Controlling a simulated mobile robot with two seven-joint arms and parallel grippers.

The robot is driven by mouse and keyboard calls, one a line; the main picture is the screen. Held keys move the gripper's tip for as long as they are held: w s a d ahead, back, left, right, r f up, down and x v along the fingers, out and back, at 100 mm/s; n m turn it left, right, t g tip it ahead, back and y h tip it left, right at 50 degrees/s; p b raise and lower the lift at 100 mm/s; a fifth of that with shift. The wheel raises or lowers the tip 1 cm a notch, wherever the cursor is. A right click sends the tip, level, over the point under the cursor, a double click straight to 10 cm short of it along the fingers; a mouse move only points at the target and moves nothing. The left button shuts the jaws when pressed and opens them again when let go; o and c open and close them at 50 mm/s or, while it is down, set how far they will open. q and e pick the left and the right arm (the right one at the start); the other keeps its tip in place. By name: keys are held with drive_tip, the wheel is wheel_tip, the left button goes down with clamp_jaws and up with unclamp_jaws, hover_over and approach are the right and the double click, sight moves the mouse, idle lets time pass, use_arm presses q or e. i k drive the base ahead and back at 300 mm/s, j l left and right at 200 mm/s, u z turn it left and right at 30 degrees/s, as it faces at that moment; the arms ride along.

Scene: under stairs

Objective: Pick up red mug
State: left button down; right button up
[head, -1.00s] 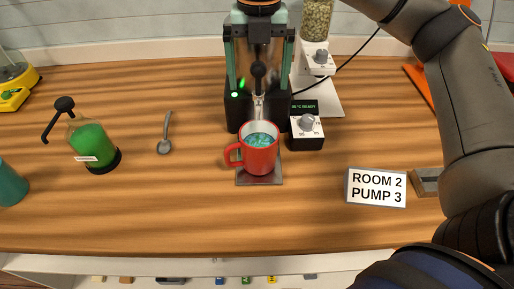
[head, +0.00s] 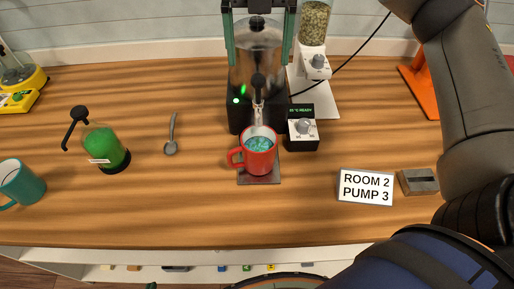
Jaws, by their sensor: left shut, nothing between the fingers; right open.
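The red mug (head: 259,160) stands upright on a small grey metal plate (head: 258,181) under the spout of a dark machine with a clear tank (head: 258,60). Its handle points left, and light blue-green contents show inside it. Neither of my grippers shows in the head view. One of my arms (head: 470,100) rises along the right side, clear of the mug, and its far end runs out of the top of the picture.
A control box (head: 303,135) stands close right of the mug. A sign (head: 366,187) and a grey block (head: 418,182) are further right. A spoon (head: 171,135), a green pump bottle (head: 103,147) and a teal mug (head: 22,182) are left. The counter in front of the mug is clear.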

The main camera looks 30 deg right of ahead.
sight(258, 147)
drive_tip(key=k, duration=1)
